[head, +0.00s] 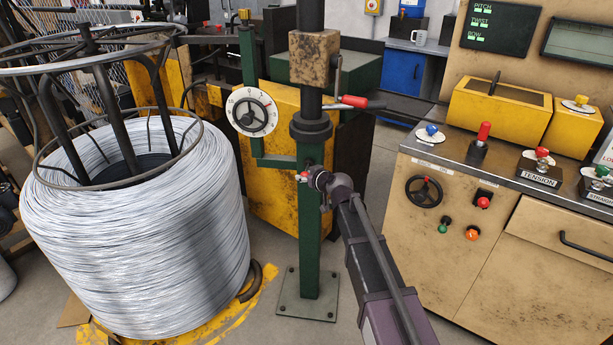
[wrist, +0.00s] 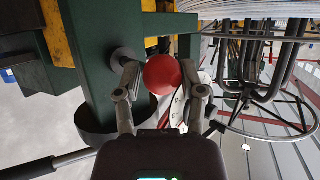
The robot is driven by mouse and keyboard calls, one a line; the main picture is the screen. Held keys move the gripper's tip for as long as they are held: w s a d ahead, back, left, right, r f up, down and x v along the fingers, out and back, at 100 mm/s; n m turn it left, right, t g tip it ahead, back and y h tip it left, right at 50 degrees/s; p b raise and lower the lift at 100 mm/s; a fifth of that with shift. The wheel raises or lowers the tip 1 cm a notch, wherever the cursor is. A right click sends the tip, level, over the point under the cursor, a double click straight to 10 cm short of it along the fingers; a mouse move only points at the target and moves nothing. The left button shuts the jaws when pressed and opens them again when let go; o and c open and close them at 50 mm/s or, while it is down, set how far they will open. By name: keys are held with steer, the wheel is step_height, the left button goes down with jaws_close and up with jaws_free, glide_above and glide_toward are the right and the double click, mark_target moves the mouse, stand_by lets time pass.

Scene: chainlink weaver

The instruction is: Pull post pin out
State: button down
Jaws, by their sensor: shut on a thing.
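The post pin shows as a round red knob (wrist: 162,74) between my gripper's fingertips in the wrist view. In the head view only a small bit of red shows at the fingertips. My gripper (wrist: 160,80) is shut on the knob, one finger on each side. The green post (head: 309,245) stands upright on a square base plate, and my gripper is at its upper part in the head view (head: 312,177). A grey round collar (wrist: 122,57) sits on the post beside the left finger. The pin's shank is hidden, so how deep it sits cannot be told.
A large wire coil (head: 140,235) stands left of the post. A white dial (head: 251,112) and a red-handled lever (head: 354,102) are above my gripper. A tan control cabinet (head: 440,240) stands to the right. Some floor between post and cabinet is clear.

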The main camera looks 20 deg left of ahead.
steer(key=shift+s, duration=1.1)
steer(key=shift+c, duration=1.3)
jaws_free()
steer(key=shift+a, duration=0.15)
steer(key=shift+w, duration=0.1)
steer(key=shift+w, duration=0.1)
